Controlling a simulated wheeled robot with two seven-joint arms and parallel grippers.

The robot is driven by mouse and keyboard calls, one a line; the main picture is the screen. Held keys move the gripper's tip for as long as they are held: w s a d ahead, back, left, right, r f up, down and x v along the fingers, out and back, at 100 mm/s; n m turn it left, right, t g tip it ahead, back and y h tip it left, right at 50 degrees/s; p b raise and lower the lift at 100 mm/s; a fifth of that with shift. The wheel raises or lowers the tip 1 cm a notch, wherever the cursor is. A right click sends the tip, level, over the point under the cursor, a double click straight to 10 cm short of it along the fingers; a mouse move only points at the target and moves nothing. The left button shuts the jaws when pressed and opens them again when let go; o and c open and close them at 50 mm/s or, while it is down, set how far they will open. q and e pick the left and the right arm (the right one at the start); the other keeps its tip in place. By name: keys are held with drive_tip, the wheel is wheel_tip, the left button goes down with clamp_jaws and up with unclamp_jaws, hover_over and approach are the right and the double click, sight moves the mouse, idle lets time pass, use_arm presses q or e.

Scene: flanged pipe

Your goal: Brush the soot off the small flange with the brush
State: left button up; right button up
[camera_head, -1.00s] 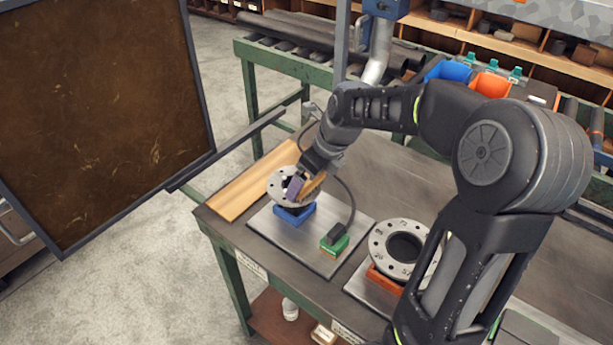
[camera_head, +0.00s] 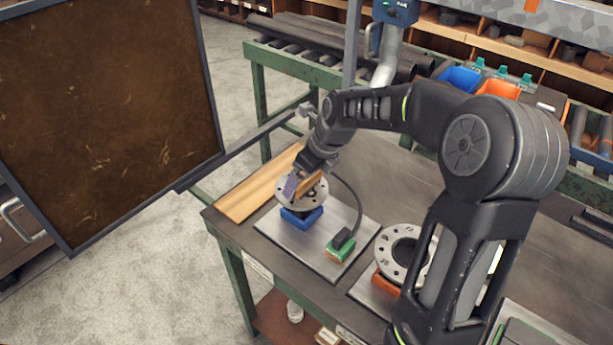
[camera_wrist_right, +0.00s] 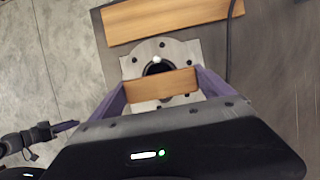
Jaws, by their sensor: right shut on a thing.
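The small flange (camera_head: 288,199), a grey ring with bolt holes, sits on a blue support (camera_head: 301,218) on a metal plate near the bench's left end. My right gripper (camera_head: 301,184) is shut on the brush, whose wooden body (camera_head: 312,181) shows between its purple fingers. The brush is over the flange's far side and hides part of it. In the right wrist view the wooden brush body (camera_wrist_right: 162,84) crosses the flange (camera_wrist_right: 143,58). Bristles are hidden, so I cannot tell whether they touch. No soot can be made out clearly.
A larger flange (camera_head: 389,263) on an orange support stands to the right. A green block with a black top (camera_head: 341,247) and cable lies between. A wooden board (camera_head: 252,193) lies along the left edge. A brown framed panel (camera_head: 105,115) stands left of the bench.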

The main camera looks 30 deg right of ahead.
drive_tip(key=shift+w+a+p, duration=0.2)
drive_tip(key=shift+w, duration=0.45)
drive_tip(key=shift+w+a+p, duration=0.2)
drive_tip(key=shift+w, duration=0.4)
drive_tip(key=shift+w+a+p, duration=0.25)
drive_tip(key=shift+w+p, duration=0.15)
drive_tip(key=shift+w, duration=0.3)
drive_tip(key=shift+w+a, duration=0.2)
drive_tip(key=shift+w, duration=0.5)
drive_tip(key=shift+s+d, duration=0.25)
drive_tip(key=shift+s, duration=0.5)
drive_tip(key=shift+s+d, duration=0.2)
drive_tip(key=shift+s, duration=0.5)
